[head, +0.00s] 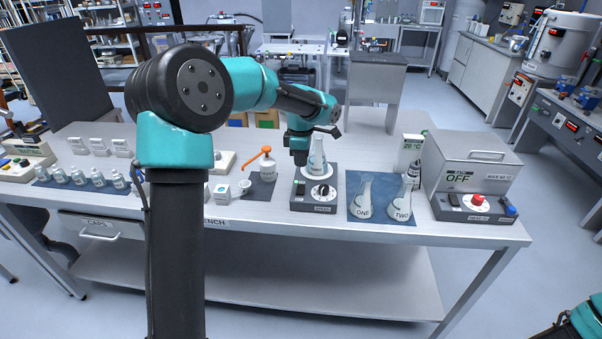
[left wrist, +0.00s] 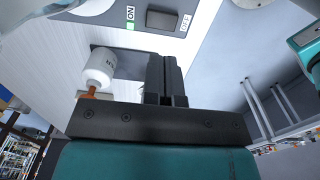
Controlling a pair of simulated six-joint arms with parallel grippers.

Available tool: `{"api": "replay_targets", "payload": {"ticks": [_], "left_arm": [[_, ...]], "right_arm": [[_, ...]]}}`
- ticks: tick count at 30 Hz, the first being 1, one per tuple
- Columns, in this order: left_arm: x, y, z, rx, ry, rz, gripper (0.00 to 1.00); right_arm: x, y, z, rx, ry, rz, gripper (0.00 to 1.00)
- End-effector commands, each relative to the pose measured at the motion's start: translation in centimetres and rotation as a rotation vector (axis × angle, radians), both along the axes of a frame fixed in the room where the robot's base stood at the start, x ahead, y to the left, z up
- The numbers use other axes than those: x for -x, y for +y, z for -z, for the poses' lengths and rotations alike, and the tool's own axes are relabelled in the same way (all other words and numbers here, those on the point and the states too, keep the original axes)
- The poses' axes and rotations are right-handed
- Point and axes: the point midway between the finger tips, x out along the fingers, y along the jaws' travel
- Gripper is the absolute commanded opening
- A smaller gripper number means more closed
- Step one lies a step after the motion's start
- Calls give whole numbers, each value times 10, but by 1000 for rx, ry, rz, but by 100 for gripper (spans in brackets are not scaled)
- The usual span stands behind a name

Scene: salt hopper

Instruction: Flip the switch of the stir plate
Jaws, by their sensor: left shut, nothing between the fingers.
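The stir plate (head: 300,206) is a dark grey box near the middle of the bench, with a dial and a glass flask (head: 318,160) on top. My left gripper (head: 300,163) points down over the plate's left part, beside the flask. In the left wrist view its fingers (left wrist: 167,80) are shut together and empty. That view shows a black rocker switch (left wrist: 162,20) on the plate's panel, beside a green "ON" label, apart from the fingers in the picture. In the head view the fingertips' contact with the plate cannot be judged. My right gripper is out of view.
A white bottle with an orange pump (head: 266,165) stands left of the plate; it also shows in the left wrist view (left wrist: 98,70). Flasks ONE (head: 363,200) and TWO (head: 402,204) stand on a blue mat to the right. A grey box (head: 475,165) stands farther right.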

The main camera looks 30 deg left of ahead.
Motion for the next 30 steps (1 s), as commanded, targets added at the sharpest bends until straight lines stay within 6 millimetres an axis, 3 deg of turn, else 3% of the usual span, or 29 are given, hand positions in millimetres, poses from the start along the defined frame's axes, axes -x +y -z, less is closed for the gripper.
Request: {"api": "replay_targets", "payload": {"ticks": [3, 10, 22, 30], "left_arm": [[0, 0, -23, 1, -4, 0, 0], [0, 0, -49, 1, -1, 1, 0], [1, 0, -52, 0, 0, 1, 0], [13, -6, -51, 2, 4, 1, 0]], "right_arm": [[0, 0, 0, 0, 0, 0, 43], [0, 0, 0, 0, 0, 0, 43], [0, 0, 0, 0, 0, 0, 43], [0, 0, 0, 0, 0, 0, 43]]}}
